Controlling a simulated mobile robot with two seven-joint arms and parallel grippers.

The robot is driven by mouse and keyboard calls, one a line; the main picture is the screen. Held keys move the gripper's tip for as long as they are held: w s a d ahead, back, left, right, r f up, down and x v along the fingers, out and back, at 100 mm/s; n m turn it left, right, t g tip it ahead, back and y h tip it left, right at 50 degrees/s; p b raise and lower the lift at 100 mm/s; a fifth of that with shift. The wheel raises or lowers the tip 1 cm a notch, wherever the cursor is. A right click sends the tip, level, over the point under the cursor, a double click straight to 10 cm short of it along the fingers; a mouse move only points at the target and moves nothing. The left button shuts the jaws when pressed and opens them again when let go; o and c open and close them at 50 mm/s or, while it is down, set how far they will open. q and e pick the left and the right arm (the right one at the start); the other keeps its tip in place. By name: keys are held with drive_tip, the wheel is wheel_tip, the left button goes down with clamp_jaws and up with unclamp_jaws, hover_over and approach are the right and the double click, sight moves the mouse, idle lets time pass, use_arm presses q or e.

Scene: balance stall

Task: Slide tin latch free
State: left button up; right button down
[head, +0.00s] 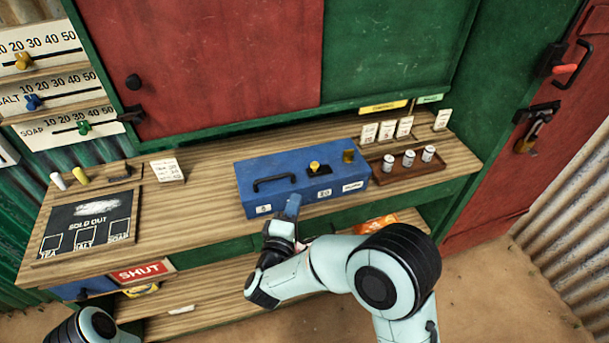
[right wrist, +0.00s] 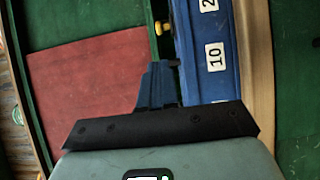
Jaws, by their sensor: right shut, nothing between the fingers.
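A blue tin (head: 240,180) stands on the wooden counter, with a black handle (head: 274,182) on its lid. A yellow knob (head: 314,167) sits in a dark slot on the lid, right of the handle; it also shows in the right wrist view (right wrist: 159,28). A brass-coloured piece (head: 348,156) is at the lid's right end. My right gripper (head: 293,206) is shut and empty at the tin's front face, hiding part of it; I cannot tell if it touches. It also shows in the right wrist view (right wrist: 160,82). My left gripper is out of view.
A tray of small white tins (head: 408,161) is right of the blue tin, with cards behind. A sold-out board (head: 90,222) and a white card (head: 168,170) are to the left. The counter (head: 195,210) between is clear. A shelf (head: 215,295) lies below.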

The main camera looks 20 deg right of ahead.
sight(318, 180)
drive_tip(key=p+x, duration=0.1)
drive_tip(key=x, duration=0.9)
drive_tip(key=shift+w, duration=0.1)
drive_tip(key=shift+d, duration=0.1)
drive_tip(key=d, duration=0.3)
drive_tip(key=shift+r+p, duration=0.1)
drive_tip(key=shift+p, duration=0.25)
drive_tip(key=shift+d, duration=0.2)
